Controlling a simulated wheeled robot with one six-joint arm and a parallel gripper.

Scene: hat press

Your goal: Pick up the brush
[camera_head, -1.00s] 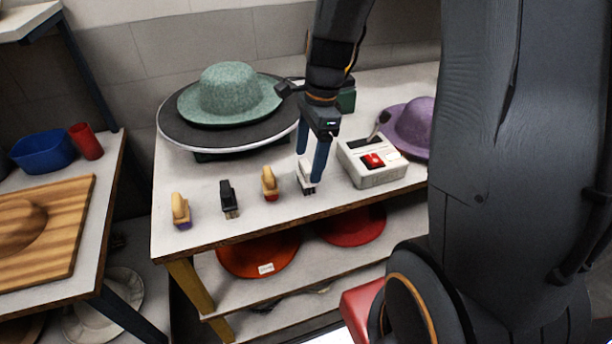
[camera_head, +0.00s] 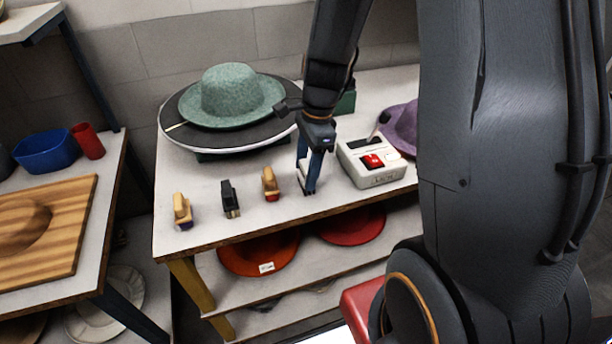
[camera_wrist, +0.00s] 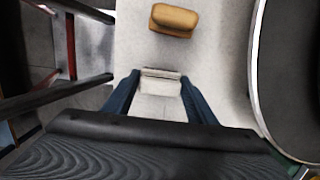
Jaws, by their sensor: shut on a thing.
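Several brushes stand in a row near the table's front edge. My gripper (camera_head: 309,176) is shut on the white brush (camera_head: 303,182), the rightmost in the row. In the wrist view the white brush (camera_wrist: 160,87) sits between the two blue fingers. Its lower part is mostly hidden in the head view, and I cannot tell whether it still touches the table. To its left are a tan brush with a red base (camera_head: 270,184), a black brush (camera_head: 230,198) and a tan brush with a purple base (camera_head: 182,211). The tan brush also shows in the wrist view (camera_wrist: 174,19).
A white box with a red switch (camera_head: 374,163) stands just right of my gripper. A green hat (camera_head: 230,97) rests on a round dark plate (camera_head: 180,128) behind. A purple hat (camera_head: 402,127) is at the right. Orange and red hats lie on the lower shelf.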

